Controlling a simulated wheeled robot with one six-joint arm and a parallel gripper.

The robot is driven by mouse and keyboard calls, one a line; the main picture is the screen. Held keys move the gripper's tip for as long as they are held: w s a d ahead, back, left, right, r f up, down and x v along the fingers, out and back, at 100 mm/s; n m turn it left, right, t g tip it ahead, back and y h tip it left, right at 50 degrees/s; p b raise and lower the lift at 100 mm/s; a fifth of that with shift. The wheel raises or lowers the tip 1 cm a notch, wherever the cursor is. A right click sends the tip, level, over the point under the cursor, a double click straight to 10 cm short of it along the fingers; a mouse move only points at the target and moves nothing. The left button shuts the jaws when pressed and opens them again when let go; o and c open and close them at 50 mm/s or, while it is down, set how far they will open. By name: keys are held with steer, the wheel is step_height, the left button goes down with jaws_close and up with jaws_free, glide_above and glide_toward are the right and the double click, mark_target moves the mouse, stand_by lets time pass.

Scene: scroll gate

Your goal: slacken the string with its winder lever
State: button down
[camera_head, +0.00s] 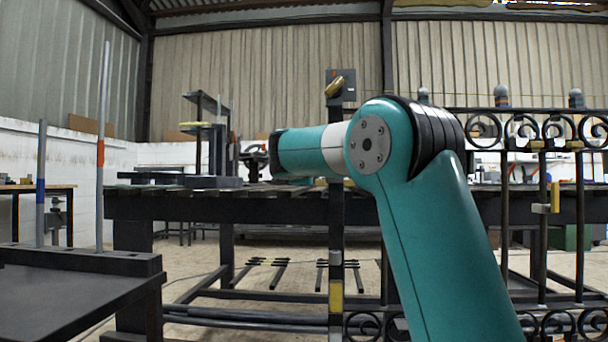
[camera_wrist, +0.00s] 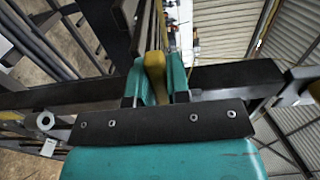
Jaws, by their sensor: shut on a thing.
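My gripper (camera_wrist: 158,88) is shut on a yellow lever (camera_wrist: 154,64) in the wrist view. One teal finger is on each side of it. A dark post (camera_wrist: 225,76) crosses behind the fingers. Which part of the mechanism the lever's far end joins cannot be made out. A bit of yellow (camera_head: 320,182) shows just under the forearm.
A grey plate (camera_head: 347,84) with a yellow part (camera_head: 334,88) sits high on the post, and a yellow block (camera_head: 336,296) sits low on it. A dark ironwork gate (camera_head: 542,210) stands at the right. A slatted bench (camera_head: 240,203) lies behind. Two upright rods (camera_head: 101,145) stand left.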

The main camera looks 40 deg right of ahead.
steer(key=shift+s+d, duration=0.1)
stand_by(0.4)
steer(key=c, duration=1.1)
jaws_free()
steer(key=shift+s+a+r, duration=0.1)
steer(key=shift+a, duration=0.25)
steer(key=p+v, duration=0.1)
steer(key=v, duration=1.6)
steer(key=shift+p, duration=0.3)
